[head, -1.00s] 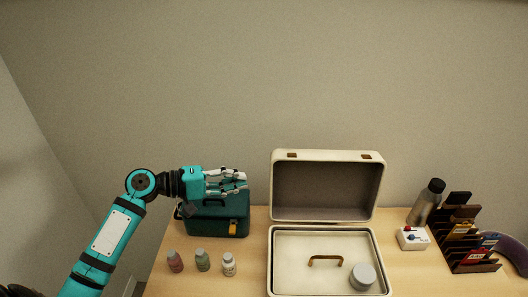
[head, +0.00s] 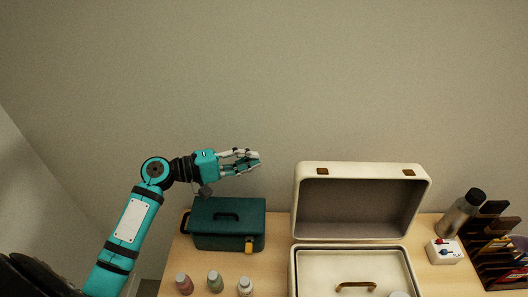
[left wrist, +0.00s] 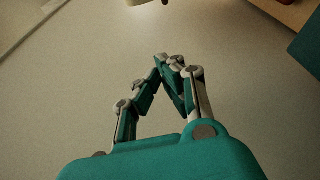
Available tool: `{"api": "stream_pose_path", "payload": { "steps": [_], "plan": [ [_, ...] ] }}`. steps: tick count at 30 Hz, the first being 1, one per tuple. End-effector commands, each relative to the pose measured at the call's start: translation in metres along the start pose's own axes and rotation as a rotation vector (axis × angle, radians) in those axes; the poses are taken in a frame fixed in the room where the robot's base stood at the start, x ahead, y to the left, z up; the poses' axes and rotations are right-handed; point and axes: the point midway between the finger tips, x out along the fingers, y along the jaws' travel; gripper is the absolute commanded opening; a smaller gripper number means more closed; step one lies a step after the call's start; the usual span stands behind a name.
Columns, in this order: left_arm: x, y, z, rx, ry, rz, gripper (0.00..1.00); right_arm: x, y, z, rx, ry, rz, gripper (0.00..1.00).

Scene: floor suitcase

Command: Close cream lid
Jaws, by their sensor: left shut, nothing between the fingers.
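The cream case stands open on the wooden table. Its cream lid (head: 309,202) is upright at the back, with a dark inner side and two brown latches along its top edge. The case's base (head: 294,272) lies in front with a cream panel and a brown handle (head: 356,285) inside. My left gripper (head: 257,160) is shut and empty, in the air above the teal box and left of the lid, not touching it. In the left wrist view its fingertips (left wrist: 168,62) meet. My right gripper is not in view.
A teal box (head: 220,240) with a yellow clasp stands left of the case. Three small bottles (head: 214,281) stand in front of it. A steel flask (head: 455,220), a white box (head: 444,256) and a dark rack (head: 490,255) stand right of the case.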

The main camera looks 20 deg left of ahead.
Motion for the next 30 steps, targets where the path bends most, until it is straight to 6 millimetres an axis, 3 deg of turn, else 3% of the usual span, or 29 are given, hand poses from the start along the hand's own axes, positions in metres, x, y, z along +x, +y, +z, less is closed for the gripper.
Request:
{"api": "stream_pose_path", "payload": {
  "steps": [14,21,30],
  "plan": [
    [0.095,0.005,0.002,-0.002,-0.004,0.003,0.0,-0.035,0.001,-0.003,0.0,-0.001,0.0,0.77],
    [0.082,0.003,0.033,-0.001,-0.002,0.0,0.0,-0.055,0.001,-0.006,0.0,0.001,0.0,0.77],
    [0.079,0.001,0.039,0.002,-0.001,0.0,0.0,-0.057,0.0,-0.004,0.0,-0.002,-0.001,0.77]
  ]
}}
